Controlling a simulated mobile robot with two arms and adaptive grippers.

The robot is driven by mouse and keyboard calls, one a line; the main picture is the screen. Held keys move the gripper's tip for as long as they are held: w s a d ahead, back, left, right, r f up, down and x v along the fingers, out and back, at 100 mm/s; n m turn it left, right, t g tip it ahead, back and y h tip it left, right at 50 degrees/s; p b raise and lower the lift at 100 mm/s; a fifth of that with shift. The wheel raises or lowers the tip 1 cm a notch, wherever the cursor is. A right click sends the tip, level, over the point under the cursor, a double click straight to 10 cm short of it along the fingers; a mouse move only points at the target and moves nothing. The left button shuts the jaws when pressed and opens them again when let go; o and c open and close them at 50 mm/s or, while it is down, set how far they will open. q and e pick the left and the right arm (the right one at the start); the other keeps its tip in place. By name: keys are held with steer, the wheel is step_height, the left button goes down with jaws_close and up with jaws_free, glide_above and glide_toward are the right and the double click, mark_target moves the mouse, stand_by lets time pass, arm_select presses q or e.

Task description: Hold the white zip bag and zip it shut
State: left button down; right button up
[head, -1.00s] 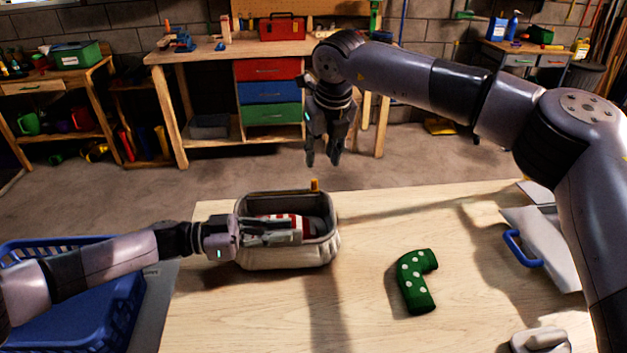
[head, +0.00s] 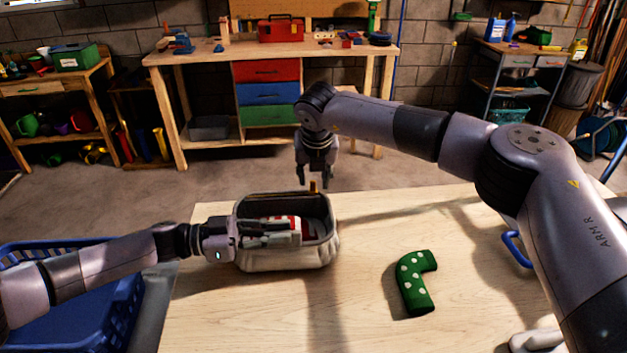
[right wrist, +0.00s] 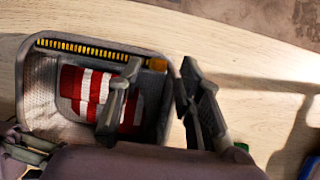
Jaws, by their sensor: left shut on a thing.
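The white zip bag (head: 290,258) stands open on the wooden table. It also shows in the right wrist view (right wrist: 36,92), with a red-and-white striped cloth (right wrist: 100,92) inside and a yellow-toothed zip strip (right wrist: 82,49) along one rim. An orange zip pull (right wrist: 157,64) stands at the strip's end; it shows at the bag's back right corner (head: 314,187) in the head view. My left gripper (head: 288,232) comes over the left rim and is shut on the bag. My right gripper (head: 314,183) points down, open, its fingers on either side of the pull in view; contact is unclear.
A blue basket (head: 75,310) sits at lower left under my left arm. A blue handle (head: 517,247) shows at the right edge. A workbench (head: 200,53) stands behind.

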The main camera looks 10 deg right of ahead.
mark_target(313, 187)
steer(key=shift+x, duration=1.1)
steer(key=shift+c, duration=0.5)
jaws_close()
